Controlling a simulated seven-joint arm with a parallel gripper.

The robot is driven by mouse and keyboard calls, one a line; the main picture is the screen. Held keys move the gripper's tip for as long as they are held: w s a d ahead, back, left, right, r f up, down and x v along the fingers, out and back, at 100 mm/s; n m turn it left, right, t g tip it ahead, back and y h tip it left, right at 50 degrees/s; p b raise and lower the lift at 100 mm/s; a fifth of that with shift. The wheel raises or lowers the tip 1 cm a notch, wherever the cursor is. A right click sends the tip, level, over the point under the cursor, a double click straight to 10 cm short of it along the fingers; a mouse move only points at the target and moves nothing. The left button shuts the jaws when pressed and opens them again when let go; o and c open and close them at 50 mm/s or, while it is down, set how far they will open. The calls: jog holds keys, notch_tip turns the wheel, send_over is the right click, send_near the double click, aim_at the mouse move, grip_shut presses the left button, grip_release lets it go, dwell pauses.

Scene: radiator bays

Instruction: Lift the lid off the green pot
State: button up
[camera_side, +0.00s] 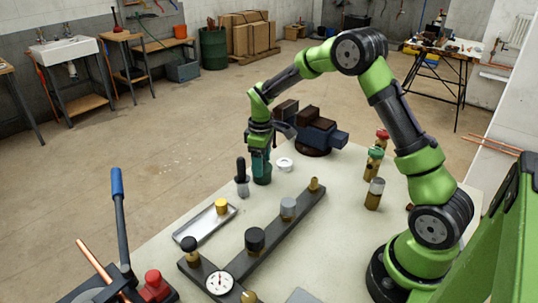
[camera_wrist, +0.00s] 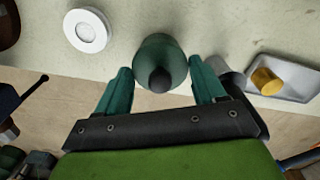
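The green pot (camera_wrist: 160,52) is a rounded dark green body with a black knob (camera_wrist: 160,79) on top, seen in the wrist view between my two fingers. In the side view, the pot (camera_side: 262,174) stands on the pale bench top, directly below my gripper (camera_side: 260,158). My gripper (camera_wrist: 162,88) is open, with one teal finger on each side of the knob. The fingers look apart from the knob. The seam between lid and pot is too small to make out, and my fingers hide the pot's top in the side view.
A white ring (camera_side: 284,164) lies right of the pot, and a black-handled grey piece (camera_side: 242,180) stands left. A tray (camera_side: 190,235) holds a yellow cylinder (camera_side: 221,206). A dark vise (camera_side: 320,133) is behind. Several capped cylinders (camera_side: 374,195) stand right.

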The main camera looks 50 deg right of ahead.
jog(key=c, duration=0.4)
jog(key=shift+r, duration=0.15)
jog(key=shift+c, duration=0.2)
